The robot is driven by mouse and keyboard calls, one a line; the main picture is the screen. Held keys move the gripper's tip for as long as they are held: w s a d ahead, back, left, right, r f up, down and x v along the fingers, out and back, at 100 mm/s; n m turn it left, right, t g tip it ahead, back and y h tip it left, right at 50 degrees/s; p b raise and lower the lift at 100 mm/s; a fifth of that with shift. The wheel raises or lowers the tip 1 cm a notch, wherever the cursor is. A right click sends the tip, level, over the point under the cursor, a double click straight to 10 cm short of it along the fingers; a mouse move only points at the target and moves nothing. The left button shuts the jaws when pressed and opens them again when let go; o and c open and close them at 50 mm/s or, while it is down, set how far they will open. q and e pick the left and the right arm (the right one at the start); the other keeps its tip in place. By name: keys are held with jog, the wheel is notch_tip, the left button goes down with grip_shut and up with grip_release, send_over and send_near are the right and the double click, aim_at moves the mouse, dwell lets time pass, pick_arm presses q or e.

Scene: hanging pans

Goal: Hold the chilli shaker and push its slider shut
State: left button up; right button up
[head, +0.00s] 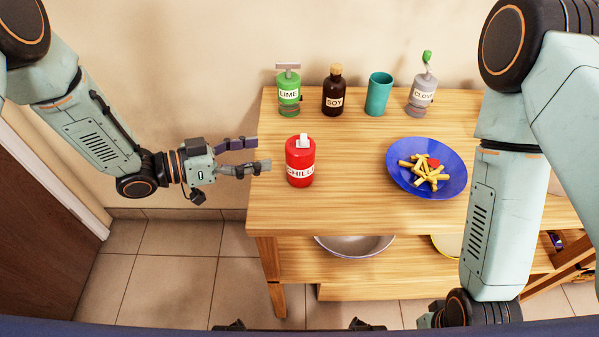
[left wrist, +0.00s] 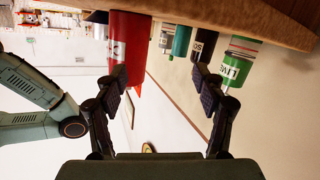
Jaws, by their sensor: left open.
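The red chilli shaker (head: 300,172) stands upright near the left end of the wooden table (head: 330,212). A pale slider tab (head: 303,140) stands up at its top. My left gripper (head: 263,154) is open and empty at the table's left edge, its fingers pointing right at the shaker, with a small gap between. In the left wrist view, which is upside down, the shaker (left wrist: 130,42) shows beyond the open fingers (left wrist: 158,88), nearer the left finger.
Behind the shaker stand a green lime shaker (head: 289,92), a brown soy bottle (head: 333,97), a teal cup (head: 378,94) and a grey clove shaker (head: 422,98). A blue plate of fries (head: 452,186) sits to the right. Pans (head: 354,246) rest on the shelf below.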

aim_at(289, 168)
pick_arm(q)
jog(key=m+g+b, duration=0.1)
jog(key=b, duration=0.1)
jog(key=f+m+g+h+b, duration=0.1)
jog(key=m+g+b, duration=0.1)
jog(key=a+f+m+g+h+b, duration=0.1)
jog(key=m+b, duration=0.1)
jog(key=shift+s+g, duration=0.25)
jog(key=shift+g, duration=0.15)
jog(key=shift+s+d+f+m+g+b, duration=0.15)
jog(key=shift+s+m+g+b, duration=0.2)
jog(key=shift+m+g+b, duration=0.45)
jog(key=d, duration=0.2)
jog(key=d+b, duration=0.1)
jog(key=d, duration=0.4)
jog(key=shift+d+f, duration=0.4)
jog(key=shift+d, duration=0.6)
jog(key=c, duration=1.1)
jog(key=shift+o, duration=0.2)
